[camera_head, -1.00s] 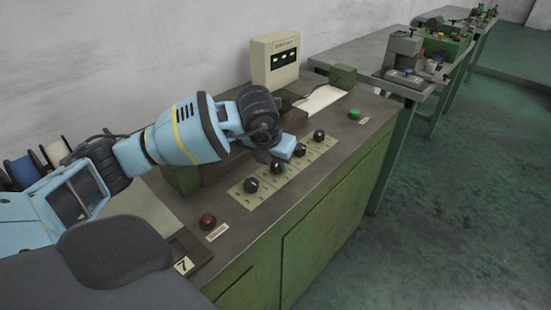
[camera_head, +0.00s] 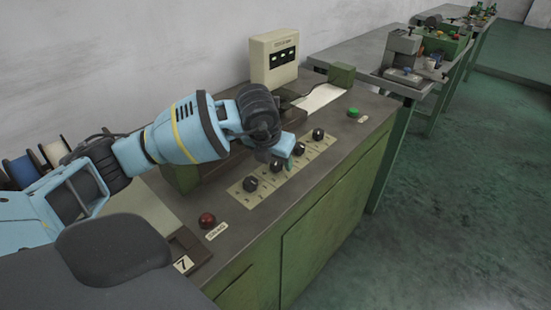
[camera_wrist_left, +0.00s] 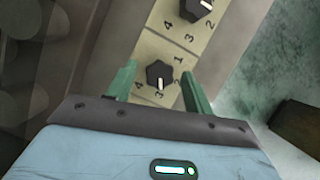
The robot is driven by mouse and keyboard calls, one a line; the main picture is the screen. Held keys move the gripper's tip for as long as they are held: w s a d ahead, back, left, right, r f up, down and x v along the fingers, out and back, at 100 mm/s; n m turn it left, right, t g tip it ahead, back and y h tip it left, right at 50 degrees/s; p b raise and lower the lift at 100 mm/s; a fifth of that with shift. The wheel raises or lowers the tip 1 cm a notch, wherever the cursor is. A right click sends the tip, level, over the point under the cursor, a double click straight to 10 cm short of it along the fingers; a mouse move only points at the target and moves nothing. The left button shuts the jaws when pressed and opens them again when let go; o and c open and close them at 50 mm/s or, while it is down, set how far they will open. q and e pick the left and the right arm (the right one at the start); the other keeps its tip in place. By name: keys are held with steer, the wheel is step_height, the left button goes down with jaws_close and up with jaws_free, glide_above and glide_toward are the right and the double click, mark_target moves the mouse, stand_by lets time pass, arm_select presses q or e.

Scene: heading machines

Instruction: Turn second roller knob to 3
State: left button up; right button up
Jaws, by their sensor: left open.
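A row of black roller knobs stands on a pale numbered strip (camera_head: 264,183) on the machine's top, including the nearest (camera_head: 250,184) and second-nearest (camera_head: 277,166). My left gripper (camera_head: 290,162) is low over the strip, pointing down, its fingers partly hidden. In the left wrist view its green fingers (camera_wrist_left: 158,84) are open, one on each side of a black knob (camera_wrist_left: 160,74). I cannot tell whether they touch it. Another knob (camera_wrist_left: 193,8) lies farther along the strip. My right gripper is out of view.
A red button (camera_head: 207,220) is at the near end and a green button (camera_head: 353,113) at the far end. A beige box with small displays (camera_head: 274,58) stands behind. Free floor (camera_head: 450,200) lies to the right of the green cabinet.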

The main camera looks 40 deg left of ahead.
mark_target(271, 179)
arm_select(q)
steer(key=v, duration=0.7)
steer(key=shift+r, duration=0.4)
steer(key=shift+s, duration=0.1)
